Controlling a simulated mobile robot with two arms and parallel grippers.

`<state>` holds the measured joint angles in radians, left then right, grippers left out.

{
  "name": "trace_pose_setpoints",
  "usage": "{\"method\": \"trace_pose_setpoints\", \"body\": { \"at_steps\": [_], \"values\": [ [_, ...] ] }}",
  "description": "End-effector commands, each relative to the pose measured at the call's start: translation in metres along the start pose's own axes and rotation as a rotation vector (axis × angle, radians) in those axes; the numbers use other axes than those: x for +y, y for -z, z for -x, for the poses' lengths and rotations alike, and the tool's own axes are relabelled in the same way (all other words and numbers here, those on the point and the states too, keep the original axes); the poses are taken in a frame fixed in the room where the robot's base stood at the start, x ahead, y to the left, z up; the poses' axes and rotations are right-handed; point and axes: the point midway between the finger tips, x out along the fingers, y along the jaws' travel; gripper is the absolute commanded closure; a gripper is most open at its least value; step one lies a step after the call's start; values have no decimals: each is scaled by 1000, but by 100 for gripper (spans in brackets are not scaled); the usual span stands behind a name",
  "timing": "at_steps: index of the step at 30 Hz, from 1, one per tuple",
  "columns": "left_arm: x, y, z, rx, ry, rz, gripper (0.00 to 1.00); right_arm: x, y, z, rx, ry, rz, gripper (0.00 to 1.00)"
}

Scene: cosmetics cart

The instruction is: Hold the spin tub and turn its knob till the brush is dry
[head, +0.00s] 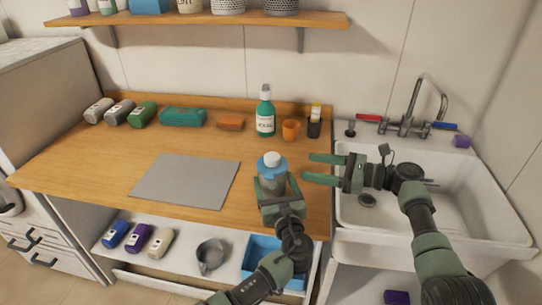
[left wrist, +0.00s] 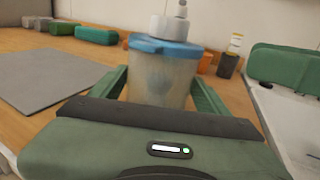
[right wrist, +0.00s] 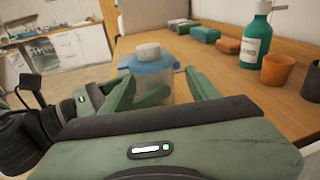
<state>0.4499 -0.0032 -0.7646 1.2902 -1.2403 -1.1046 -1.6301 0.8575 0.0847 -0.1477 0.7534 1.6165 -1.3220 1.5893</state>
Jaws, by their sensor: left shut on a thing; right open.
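The spin tub (head: 271,184) is a clear, cloudy tub with a blue lid and a white knob (head: 272,159) on top. It stands upright near the counter's front edge. My left gripper (head: 279,190) is shut on the tub's body, with a finger on each side in the left wrist view (left wrist: 160,90). A blurred darker shape shows inside the tub; I cannot tell whether it is the brush or how wet it is. My right gripper (head: 309,167) is open and empty, to the right of the tub, fingers pointing towards it. The knob also shows in the right wrist view (right wrist: 148,50).
A green pump bottle (head: 265,115), an orange cup (head: 291,130) and a dark jar (head: 314,126) stand behind the tub. A grey mat (head: 185,180) lies left. The sink (head: 470,205) is right, under my right arm. A shelf (head: 200,19) hangs above.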

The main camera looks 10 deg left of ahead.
Motion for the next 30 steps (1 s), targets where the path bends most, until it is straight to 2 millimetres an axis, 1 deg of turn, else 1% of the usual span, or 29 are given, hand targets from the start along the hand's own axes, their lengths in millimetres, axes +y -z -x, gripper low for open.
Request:
{"method": "trace_pose_setpoints", "body": {
  "at_steps": [1,3,5,8,11,18,21,25,30],
  "values": [
    [0,0,0,1,0,0,80,5,-7,-1,-45,-20,-23,40],
    [0,0,0,1,0,0,80,10,-14,-2,-89,-40,-43,40],
    [0,0,0,1,0,0,80,12,-17,-4,-107,-49,-51,40],
    [0,0,0,1,0,0,80,13,-20,-13,-118,-54,-55,40],
    [0,0,0,1,0,0,80,14,-22,-29,-115,-55,-54,40],
    [0,0,0,0,0,0,80,16,-28,-81,-113,-55,-54,40],
    [0,0,0,0,0,0,80,17,-29,-98,-112,-53,-55,40],
    [0,0,0,0,-1,0,80,17,-30,-110,-112,-53,-55,40],
    [0,0,0,0,-1,0,80,17,-30,-118,-110,-50,-54,40]
  ]
}}
